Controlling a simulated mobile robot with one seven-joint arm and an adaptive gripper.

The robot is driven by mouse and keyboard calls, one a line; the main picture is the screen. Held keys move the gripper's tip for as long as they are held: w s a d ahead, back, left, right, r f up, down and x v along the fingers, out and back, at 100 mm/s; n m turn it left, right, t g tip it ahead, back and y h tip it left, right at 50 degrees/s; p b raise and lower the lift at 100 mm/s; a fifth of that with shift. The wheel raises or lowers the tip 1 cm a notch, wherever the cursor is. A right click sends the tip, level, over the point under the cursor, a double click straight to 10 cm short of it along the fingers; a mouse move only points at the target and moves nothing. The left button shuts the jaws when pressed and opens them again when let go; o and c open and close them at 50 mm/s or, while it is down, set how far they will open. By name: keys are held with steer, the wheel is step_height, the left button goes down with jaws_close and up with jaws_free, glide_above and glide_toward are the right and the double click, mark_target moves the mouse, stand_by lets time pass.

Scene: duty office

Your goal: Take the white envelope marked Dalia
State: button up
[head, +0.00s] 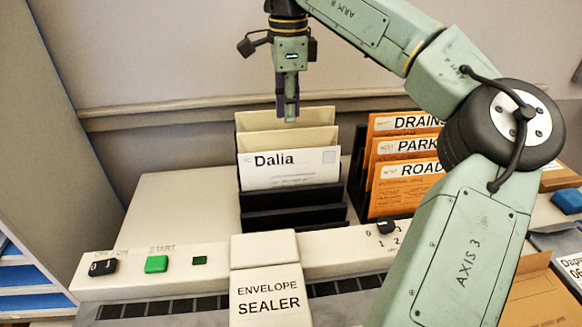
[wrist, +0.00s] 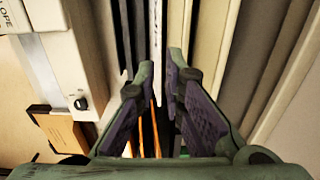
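The white envelope marked Dalia (head: 290,176) stands upright at the front of a small row in a black slotted rack (head: 292,216). Two cream envelopes (head: 280,120) stand behind it. My gripper (head: 288,117) points down above the row, its fingertips in front of the rear cream envelope in the picture. In the wrist view my gripper (wrist: 161,64) has its fingers apart. A thin white edge, which looks like the Dalia envelope (wrist: 158,40), runs through the gap between them. I see no clear contact with either finger.
The envelope sealer (head: 267,295), with a green start button (head: 156,264) and knobs, lies in front of the rack. Orange folders (head: 402,190) marked DRAINS, PARK and ROAD stand close on the right. A brown folder (head: 540,296) lies at front right.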

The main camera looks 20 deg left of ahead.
mark_target(290, 150)
steer(key=shift+d+f+p, duration=0.1)
steer(key=shift+f+p, duration=0.7)
steer(key=shift+f, duration=3.2)
jaws_close()
steer(key=shift+r, duration=0.1)
